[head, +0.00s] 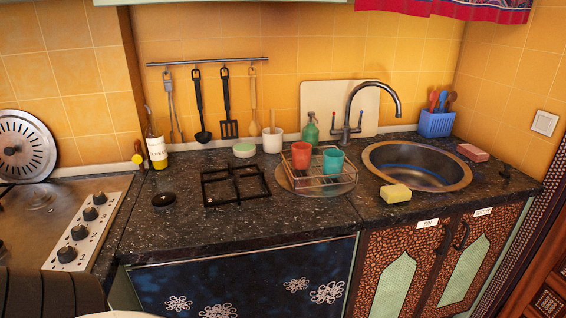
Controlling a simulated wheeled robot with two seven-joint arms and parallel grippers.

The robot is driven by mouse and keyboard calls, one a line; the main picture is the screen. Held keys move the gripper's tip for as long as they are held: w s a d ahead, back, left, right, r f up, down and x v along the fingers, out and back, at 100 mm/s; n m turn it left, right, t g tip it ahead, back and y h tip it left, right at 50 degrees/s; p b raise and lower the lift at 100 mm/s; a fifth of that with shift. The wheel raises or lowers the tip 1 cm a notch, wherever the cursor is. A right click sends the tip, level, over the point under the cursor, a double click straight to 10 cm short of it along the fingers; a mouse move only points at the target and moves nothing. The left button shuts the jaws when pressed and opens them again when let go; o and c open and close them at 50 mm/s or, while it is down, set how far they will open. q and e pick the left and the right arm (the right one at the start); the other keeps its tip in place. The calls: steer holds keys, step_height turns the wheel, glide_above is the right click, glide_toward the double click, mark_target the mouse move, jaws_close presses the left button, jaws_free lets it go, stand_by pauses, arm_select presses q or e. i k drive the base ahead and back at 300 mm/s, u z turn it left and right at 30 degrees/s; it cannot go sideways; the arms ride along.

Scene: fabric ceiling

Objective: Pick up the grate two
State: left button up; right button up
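A black metal grate (236,185) with a square frame and crossing bars lies flat on the dark speckled countertop (310,220), left of the dish rack. I see only this one grate clearly, and no label on it shows a number. Neither of my grippers can be made out in the head view.
A wire dish rack (322,180) with a red cup (301,155) and a teal cup (333,161) stands right of the grate. A black round cap (163,199) lies to its left. The hob (55,225) is farther left, the sink (418,165) right. Counter front is clear.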

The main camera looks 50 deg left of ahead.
mark_target(208, 203)
steer(key=i, duration=1)
steer(key=u, duration=2.75)
